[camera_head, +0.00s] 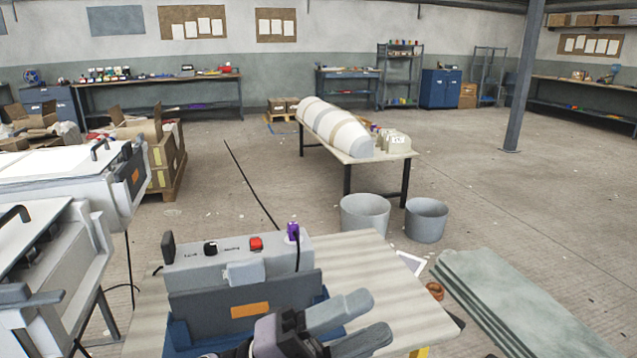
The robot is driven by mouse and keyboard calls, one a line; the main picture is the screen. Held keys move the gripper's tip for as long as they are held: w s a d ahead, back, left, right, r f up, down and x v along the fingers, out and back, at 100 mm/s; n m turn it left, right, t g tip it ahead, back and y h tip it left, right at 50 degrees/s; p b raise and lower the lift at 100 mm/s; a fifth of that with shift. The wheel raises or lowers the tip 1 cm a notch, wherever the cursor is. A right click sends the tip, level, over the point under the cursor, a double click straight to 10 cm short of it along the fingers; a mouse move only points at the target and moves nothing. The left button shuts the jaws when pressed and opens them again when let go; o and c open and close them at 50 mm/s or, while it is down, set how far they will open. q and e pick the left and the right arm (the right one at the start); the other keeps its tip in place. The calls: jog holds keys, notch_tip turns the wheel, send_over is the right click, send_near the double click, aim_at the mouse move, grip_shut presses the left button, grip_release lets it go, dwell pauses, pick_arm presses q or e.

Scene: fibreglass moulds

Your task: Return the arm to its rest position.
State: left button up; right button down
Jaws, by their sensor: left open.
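My left gripper (350,328) shows at the bottom centre of the head view, with its two grey fingers apart and nothing between them. It is in front of a grey machine (215,262) with a red switch, a black knob and a purple plug on top. The machine stands on a light wooden table (385,285). The gripper overlaps the machine's lower right part in the picture; I cannot tell whether they touch. My right gripper is not in view.
Grey-white machines (75,180) stand at the left. Two grey buckets (365,214) and a long table (345,155) with a white mould (335,125) are beyond. Green-grey sheets (510,305) lie at the lower right. A steel column (523,75) stands further back. The floor at right is mostly clear.

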pick_arm(q)
jog(key=w+a+f+n+t+y+b, duration=0.1)
jog(key=w+a+f+n+t+y, duration=0.1)
jog(key=a+f+n+t+y, duration=0.7)
jog(key=w+a+f+n+t+y+b, duration=0.1)
jog(key=w+a+f+n+t+y, duration=0.3)
jog(key=f+n, duration=0.65)
jog(key=s+a+f+n+g+y+b, duration=0.1)
jog(key=s+a+f+n+g+y, duration=0.35)
jog(key=s+f, duration=0.45)
jog(key=s+a+f+n+g+y+b, duration=0.1)
jog(key=s+a+f+n+g+y, duration=0.15)
jog(key=s+a+f+n, duration=0.5)
notch_tip(320, 180, up, 8)
jog(key=t+p, duration=0.1)
jog(key=p, duration=1.2)
jog(key=shift+w+d+r+y, duration=0.15)
jog(key=shift+w+d+y, duration=0.05)
jog(key=shift+w+y, duration=0.25)
jog(key=shift+c, duration=0.8)
